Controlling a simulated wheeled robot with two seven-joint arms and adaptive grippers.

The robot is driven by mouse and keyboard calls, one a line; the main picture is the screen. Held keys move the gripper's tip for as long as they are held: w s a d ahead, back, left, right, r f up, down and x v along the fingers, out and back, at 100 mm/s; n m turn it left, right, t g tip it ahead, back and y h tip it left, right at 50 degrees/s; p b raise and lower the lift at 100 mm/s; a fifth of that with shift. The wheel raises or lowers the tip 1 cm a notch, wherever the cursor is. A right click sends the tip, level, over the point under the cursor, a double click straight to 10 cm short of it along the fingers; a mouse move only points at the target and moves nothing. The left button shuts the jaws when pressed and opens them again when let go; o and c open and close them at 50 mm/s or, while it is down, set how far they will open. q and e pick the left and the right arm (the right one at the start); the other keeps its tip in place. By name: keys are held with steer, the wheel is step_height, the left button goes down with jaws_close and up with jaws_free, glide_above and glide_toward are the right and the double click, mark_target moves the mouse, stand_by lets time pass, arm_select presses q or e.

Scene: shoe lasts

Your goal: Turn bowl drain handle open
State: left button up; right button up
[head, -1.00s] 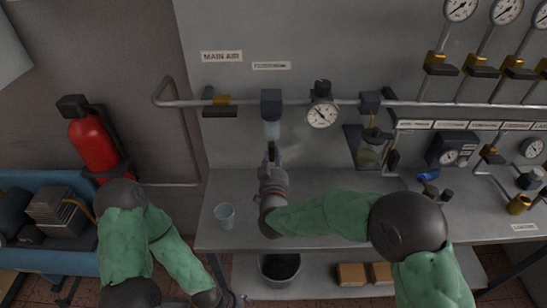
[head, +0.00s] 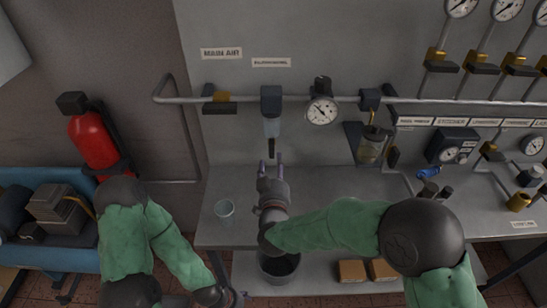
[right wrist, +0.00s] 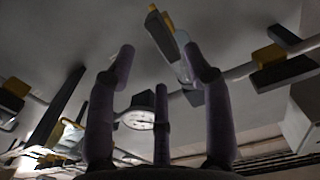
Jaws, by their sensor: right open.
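The filter bowl (head: 271,127) hangs from the pipe under its dark head, with a dark drain handle (head: 271,148) at its lower end. In the right wrist view the pale bowl (right wrist: 182,58) ends in a black and yellow drain handle (right wrist: 158,34), seen beyond the fingers. My right gripper (head: 271,162) is open and empty, just below and in front of the handle, apart from it; its spread fingers also show in the right wrist view (right wrist: 160,80). My left gripper (head: 236,299) is low at the bottom edge, too small to read.
A gauge (head: 322,111) and a second bowl (head: 371,148) hang right of the filter. A yellow-marked valve (head: 219,103) is on the pipe to the left. A bucket (head: 280,268) is below.

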steer(key=s, duration=0.7)
stand_by(0.4)
